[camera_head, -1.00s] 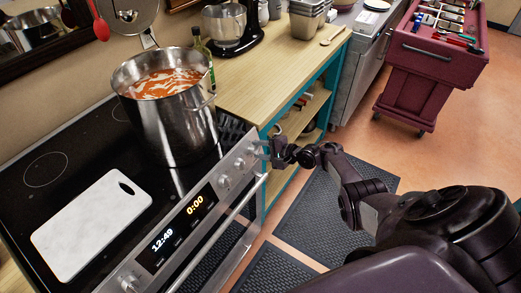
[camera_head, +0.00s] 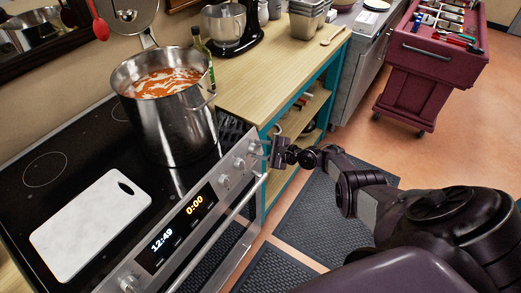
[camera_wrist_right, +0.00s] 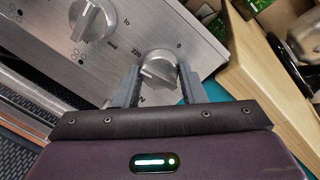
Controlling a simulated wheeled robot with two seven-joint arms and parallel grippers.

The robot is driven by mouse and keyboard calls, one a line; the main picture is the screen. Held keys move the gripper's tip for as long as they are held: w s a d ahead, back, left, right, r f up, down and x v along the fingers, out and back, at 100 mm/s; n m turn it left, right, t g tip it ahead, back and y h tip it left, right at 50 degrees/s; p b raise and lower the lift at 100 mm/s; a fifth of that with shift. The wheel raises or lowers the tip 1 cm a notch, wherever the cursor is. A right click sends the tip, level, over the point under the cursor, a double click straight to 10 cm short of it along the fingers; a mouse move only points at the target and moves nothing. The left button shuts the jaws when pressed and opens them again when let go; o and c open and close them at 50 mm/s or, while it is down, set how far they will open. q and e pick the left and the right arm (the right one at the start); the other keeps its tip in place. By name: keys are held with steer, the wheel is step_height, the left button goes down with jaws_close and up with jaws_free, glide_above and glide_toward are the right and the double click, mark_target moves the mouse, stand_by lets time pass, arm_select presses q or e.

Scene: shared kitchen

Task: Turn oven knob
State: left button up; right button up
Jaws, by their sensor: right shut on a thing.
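The oven's front panel (camera_head: 218,205) carries several round silver knobs. In the right wrist view the end knob (camera_wrist_right: 159,72) sits between the two grey fingers of my right gripper (camera_wrist_right: 160,88), which is shut on it. The knob's grip bar is tilted, and a "0" is marked at its upper right. In the head view my right gripper (camera_head: 264,148) reaches the panel's far right end from the right and partly hides that knob. My left gripper is not in view.
A pot of red soup (camera_head: 170,130) stands on the black cooktop beside a white cutting board (camera_head: 90,225). An oven handle (camera_head: 225,225) runs below the panel. A second knob (camera_wrist_right: 92,20) is close to my fingers. A wooden counter (camera_head: 275,75) adjoins the oven.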

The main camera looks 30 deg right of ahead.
steer(key=o, duration=1)
steer(key=shift+s, duration=0.1)
steer(key=shift+s+d+r+p, duration=0.2)
steer(key=shift+s+p, duration=0.05)
steer(key=shift+p, duration=0.15)
steer(key=p+v, duration=0.3)
steer(key=v, duration=0.4)
steer(key=shift+f, duration=0.1)
